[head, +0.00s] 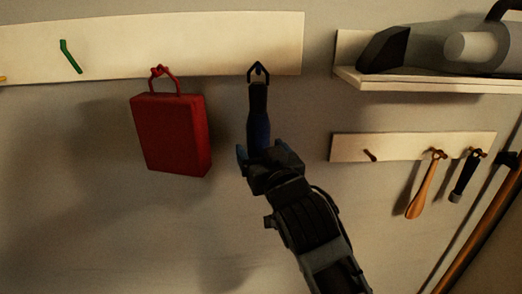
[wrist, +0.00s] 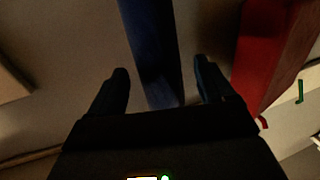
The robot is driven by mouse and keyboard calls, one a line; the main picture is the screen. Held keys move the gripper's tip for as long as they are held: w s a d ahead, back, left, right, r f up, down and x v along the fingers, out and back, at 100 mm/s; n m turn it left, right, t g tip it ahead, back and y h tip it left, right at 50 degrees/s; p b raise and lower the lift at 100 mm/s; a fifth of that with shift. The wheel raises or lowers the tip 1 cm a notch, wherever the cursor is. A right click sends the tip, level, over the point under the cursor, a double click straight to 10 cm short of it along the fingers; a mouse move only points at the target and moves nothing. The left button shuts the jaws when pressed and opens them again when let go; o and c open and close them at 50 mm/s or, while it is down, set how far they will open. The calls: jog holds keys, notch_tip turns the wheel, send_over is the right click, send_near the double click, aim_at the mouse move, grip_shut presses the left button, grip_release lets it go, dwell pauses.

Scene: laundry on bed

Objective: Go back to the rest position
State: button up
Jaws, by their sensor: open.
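My gripper (head: 263,156) is in front of the wall in the middle of the head view, at the lower end of a dark blue long-handled thing (head: 258,115). That thing hangs by a black loop from the upper board. In the wrist view the blue thing (wrist: 154,50) runs down between my open fingers (wrist: 162,88), with a gap visible on both sides.
A red box-shaped bag (head: 170,133) hangs left of my gripper on the cream board (head: 210,40) with a green hook (head: 70,56). A shelf (head: 430,84) holds a handheld vacuum (head: 455,48). Below it, a smaller board (head: 400,146) carries hanging tools. The lower left wall is clear.

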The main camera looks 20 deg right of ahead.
jog(key=s+a+f+n+g+y, duration=0.1)
jog(key=s+f, duration=0.6)
jog(key=s, duration=0.6)
jog(key=s+a+f+g+y, duration=0.1)
jog(key=s+f, duration=0.5)
jog(key=s, duration=0.7)
jog(key=s+d+g, duration=0.1)
jog(key=s, duration=2)
jog(key=shift+d+n+y+b, duration=0.15)
jog(key=shift+n+y+b, duration=0.15)
jog(key=shift+b, duration=0.1)
